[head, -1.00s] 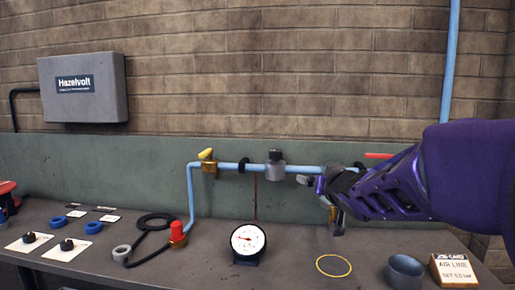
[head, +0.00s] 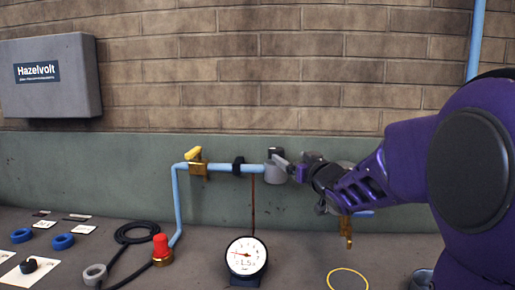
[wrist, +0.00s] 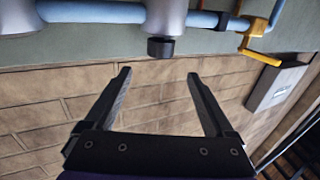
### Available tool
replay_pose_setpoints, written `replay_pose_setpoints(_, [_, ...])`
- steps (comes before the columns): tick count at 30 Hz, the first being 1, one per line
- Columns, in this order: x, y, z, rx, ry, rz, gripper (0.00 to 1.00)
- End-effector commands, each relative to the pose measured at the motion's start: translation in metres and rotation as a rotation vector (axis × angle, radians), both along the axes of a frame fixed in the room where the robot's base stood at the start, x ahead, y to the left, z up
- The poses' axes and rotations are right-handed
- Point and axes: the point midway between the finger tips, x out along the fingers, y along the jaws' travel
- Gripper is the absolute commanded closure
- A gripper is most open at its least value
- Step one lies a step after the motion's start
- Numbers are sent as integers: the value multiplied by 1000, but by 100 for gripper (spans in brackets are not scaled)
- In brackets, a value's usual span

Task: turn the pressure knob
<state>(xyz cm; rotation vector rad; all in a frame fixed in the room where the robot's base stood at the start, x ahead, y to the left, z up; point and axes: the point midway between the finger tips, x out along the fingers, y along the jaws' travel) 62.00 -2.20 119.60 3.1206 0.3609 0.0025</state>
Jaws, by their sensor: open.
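The pressure knob (wrist: 160,48) is a short black cap on a silver regulator body (wrist: 167,18) in the blue air line. In the head view the regulator (head: 275,172) sits mid-line, its dark knob (head: 275,150) on top, partly hidden by my gripper. My gripper (head: 286,164) is beside it, reaching in from the right. In the wrist view my gripper (wrist: 158,76) is open and empty. The knob lies just beyond and between the two fingertips, apart from both. A round dial gauge (head: 246,257) stands on the bench below.
A yellow-handled valve (head: 196,161) and a black clip (head: 238,164) are on the pipe (head: 217,168) to the left. A red-capped fitting (head: 161,249) and black hose (head: 133,232) lie on the bench. Another silver body (wrist: 20,18) is beside the regulator. The brick wall stands behind.

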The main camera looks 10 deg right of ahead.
Motion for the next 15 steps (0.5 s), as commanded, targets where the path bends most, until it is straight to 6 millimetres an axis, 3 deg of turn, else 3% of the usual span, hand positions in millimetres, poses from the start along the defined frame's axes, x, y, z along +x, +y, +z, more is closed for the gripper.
replay_pose_setpoints(9, [71, 17, -2, 2, 1, 2, 11])
replay_pose_setpoints(15, [107, 26, -1, 1, 0, 1, 11])
